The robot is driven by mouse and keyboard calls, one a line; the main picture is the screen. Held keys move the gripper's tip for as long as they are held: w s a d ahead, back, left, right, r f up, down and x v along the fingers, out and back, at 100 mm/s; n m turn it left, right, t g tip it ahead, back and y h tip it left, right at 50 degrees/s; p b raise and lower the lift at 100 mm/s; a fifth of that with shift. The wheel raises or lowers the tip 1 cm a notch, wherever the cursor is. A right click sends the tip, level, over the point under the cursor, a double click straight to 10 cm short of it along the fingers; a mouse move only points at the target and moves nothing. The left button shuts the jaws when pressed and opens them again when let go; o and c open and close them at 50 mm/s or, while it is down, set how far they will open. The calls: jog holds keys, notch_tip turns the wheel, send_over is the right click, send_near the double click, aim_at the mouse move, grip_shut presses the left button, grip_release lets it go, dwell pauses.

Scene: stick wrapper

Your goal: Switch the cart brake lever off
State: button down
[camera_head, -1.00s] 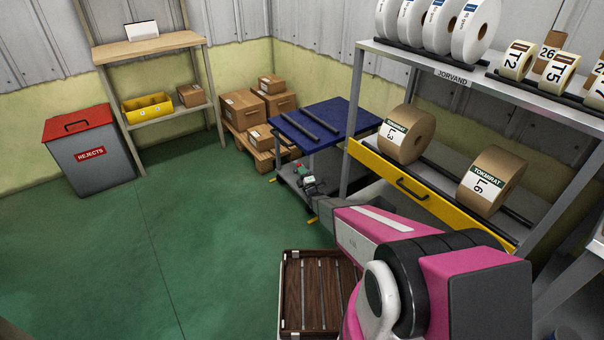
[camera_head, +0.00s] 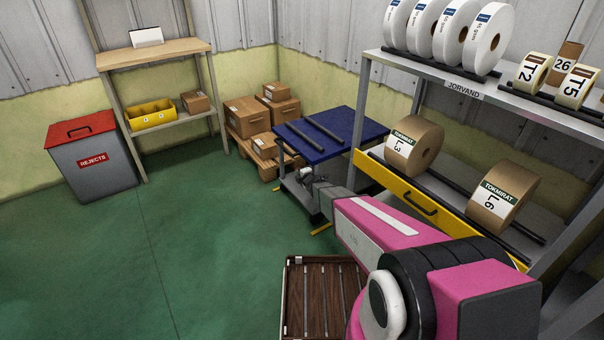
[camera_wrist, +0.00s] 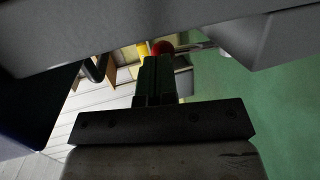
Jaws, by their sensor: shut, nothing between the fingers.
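The cart (camera_head: 352,128) has a dark blue top with two dark bars and a grey lower shelf, and stands beside the rack. My gripper (camera_head: 307,176) reaches in at the cart's near side, below the blue top. It is small and partly blurred there. In the wrist view my gripper (camera_wrist: 155,62) is shut and empty, with its dark fingers together. A round red knob (camera_wrist: 162,47), possibly the end of the brake lever, shows just beyond the fingertips. I cannot tell whether they touch.
The grey rack (camera_head: 465,88) with paper rolls and a yellow front rail (camera_head: 395,182) stands close on the right. A brown slatted platform (camera_head: 322,300) lies in front. Boxes (camera_head: 268,115) sit behind the cart. The green floor to the left is clear.

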jog(key=shift+w+a+r, duration=0.1)
jog(key=shift+w+a, duration=0.3)
jog(key=shift+w, duration=0.25)
jog(key=shift+w+a+r, duration=0.1)
jog(key=shift+w+a, duration=0.3)
jog(key=shift+w, duration=0.2)
jog(key=shift+w+a+f, duration=0.1)
jog(key=shift+w+a, duration=0.05)
jog(key=shift+w, duration=0.05)
jog(key=shift+s+r, duration=0.35)
jog(key=shift+s, duration=0.1)
jog(key=s+d+r, duration=0.4)
jog(key=s+r, duration=0.3)
jog(key=s, duration=0.3)
jog(key=shift+s+d+r, duration=0.15)
jog(key=shift+s+d, duration=0.05)
jog(key=shift+d, duration=0.2)
jog(key=shift+s, duration=0.1)
